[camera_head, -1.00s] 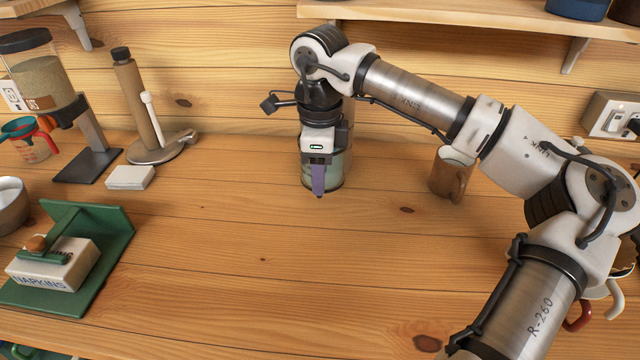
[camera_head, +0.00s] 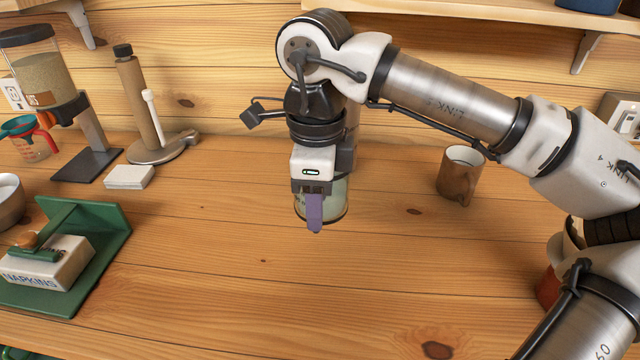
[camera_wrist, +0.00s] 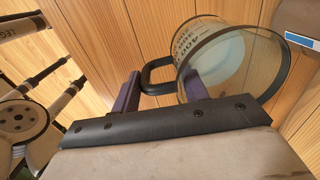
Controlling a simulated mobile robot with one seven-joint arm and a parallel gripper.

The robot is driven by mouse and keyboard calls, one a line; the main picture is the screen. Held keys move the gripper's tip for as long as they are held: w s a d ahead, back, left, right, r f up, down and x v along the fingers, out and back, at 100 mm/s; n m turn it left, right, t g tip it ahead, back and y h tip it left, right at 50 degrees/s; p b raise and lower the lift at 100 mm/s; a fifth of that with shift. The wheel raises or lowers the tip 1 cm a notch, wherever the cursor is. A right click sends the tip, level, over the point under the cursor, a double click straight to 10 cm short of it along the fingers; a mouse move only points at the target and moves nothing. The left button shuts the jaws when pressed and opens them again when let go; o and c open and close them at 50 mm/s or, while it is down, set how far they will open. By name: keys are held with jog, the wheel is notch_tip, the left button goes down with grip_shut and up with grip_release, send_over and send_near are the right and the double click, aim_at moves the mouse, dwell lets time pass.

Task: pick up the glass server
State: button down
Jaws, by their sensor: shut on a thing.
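The glass server (camera_head: 338,203) is a clear, greenish cylinder with a dark rim, partly hidden behind my gripper in the head view. In the wrist view the server (camera_wrist: 240,62) lies at upper right, showing its dark rim, printed lettering and dark loop handle (camera_wrist: 150,76). My gripper (camera_head: 314,212) points down with its purple fingers at the server. In the wrist view my gripper (camera_wrist: 160,90) has one finger on each side of the handle, and it is shut on the server there. The server's base is mostly hidden, and its height above the counter is hard to tell.
A brown mug (camera_head: 460,175) stands to the right on the wooden counter (camera_head: 250,260). A green napkin holder (camera_head: 95,240), a white block (camera_head: 130,177), a paper-towel stand (camera_head: 165,148) and a grain dispenser (camera_head: 45,80) are at left. The front middle is clear.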

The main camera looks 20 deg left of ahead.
jog(key=s+d+b, duration=0.1)
jog(key=s+d, duration=0.1)
jog(key=s, duration=0.6)
jog(key=shift+s+d+b, duration=0.25)
jog(key=shift+s+b, duration=0.1)
